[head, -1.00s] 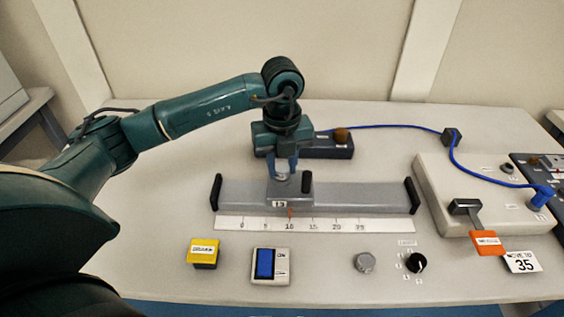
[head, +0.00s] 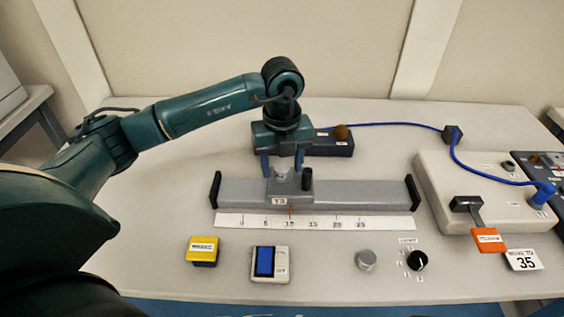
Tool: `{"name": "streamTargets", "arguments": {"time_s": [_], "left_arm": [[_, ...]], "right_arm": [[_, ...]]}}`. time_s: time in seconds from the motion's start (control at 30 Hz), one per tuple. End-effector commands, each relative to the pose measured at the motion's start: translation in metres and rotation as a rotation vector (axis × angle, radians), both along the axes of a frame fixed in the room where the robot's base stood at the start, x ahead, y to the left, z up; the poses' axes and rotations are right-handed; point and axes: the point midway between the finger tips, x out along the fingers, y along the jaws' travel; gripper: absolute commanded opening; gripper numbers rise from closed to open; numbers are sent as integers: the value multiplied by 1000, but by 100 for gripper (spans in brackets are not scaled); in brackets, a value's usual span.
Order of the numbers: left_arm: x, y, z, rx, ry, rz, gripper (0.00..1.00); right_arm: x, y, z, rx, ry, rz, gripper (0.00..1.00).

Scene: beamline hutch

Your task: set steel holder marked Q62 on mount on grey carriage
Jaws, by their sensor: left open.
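A small steel holder (head: 282,174) stands upright on top of the grey carriage (head: 290,200), at its left part; I cannot read a Q62 mark on it. The mount under it is hidden. My left gripper (head: 283,169) points down over the holder, its two blue fingers spread to either side and apart from it. A second small steel piece (head: 366,260) stands on the table at the front right; its marking cannot be read. My right gripper is not in view.
A black post (head: 307,179) rises from the carriage, close to the right finger. The grey rail (head: 365,196) has black end plates and a scale strip (head: 385,223) in front. A yellow box (head: 202,253), display switch (head: 269,263) and black knob (head: 418,260) stand in front.

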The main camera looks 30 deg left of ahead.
Motion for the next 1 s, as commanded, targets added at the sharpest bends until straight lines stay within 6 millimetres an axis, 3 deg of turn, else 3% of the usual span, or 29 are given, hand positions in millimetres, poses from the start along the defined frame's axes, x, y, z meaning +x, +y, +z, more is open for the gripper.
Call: {"name": "streamTargets", "arguments": {"time_s": [0.37,0.8,1.0], "left_arm": [[1,0,5,-1,-2,0,55],[1,-1,97,-2,-4,-1,55],[0,0,126,0,-3,0,55]], "right_arm": [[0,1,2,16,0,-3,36],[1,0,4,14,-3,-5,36],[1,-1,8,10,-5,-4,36]]}}
